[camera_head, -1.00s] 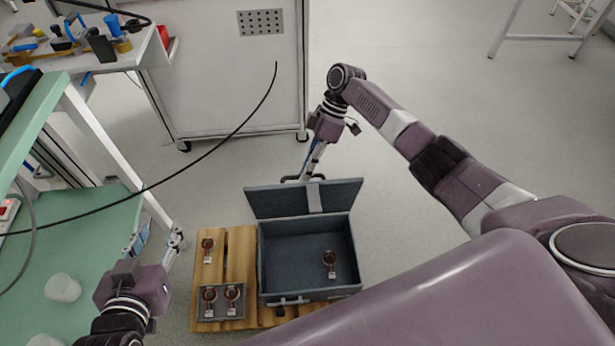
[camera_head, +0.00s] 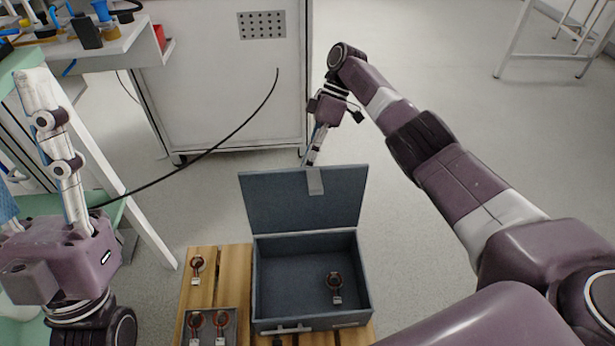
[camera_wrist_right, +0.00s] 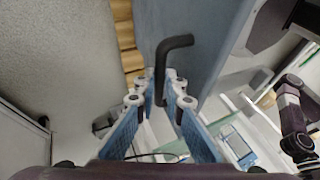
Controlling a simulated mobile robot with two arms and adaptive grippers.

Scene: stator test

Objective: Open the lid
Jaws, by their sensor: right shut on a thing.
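The grey-blue box (camera_head: 312,325) stands on a wooden pallet, and its lid (camera_head: 275,205) is raised at the far edge with the inner face towards me. The box interior is in view. My right gripper (camera_head: 311,157) is behind the lid's top edge, its fingertips partly hidden by the lid. In the right wrist view, the right gripper (camera_wrist_right: 162,90) is shut on the lid's dark bent handle (camera_wrist_right: 172,47), next to the lid's outer face (camera_wrist_right: 195,40). My left gripper (camera_head: 45,100) is at the far left, pointing up, away from the box; its jaw opening is unclear.
A ring-shaped part with a red wire (camera_head: 334,284) lies in the box. Similar parts lie on the pallet (camera_head: 235,270) and in a small grey tray (camera_head: 210,313) left of the box. A white cabinet (camera_head: 225,100) stands behind. The floor right of the lid is clear.

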